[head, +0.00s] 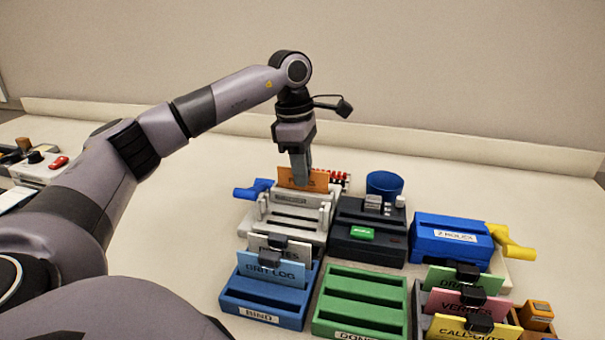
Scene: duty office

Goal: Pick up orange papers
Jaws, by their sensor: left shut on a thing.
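The orange papers (320,182), a small upright card with dark lettering, stand at the back of the light grey slotted device (291,222). My left gripper (301,181) points straight down from above and is shut on the orange papers. Its fingers hide the middle of the card. I cannot tell whether the card's lower edge rests in the device or hangs just behind or above it. My right gripper is not in view.
A blue tray (262,303) marked BIND with clipped cards, a green tray (361,299), a dark device (369,228) and a blue box (451,240) crowd the table. Clipped cards in green, pink and yellow (470,328) stand front right. The table behind is mostly free.

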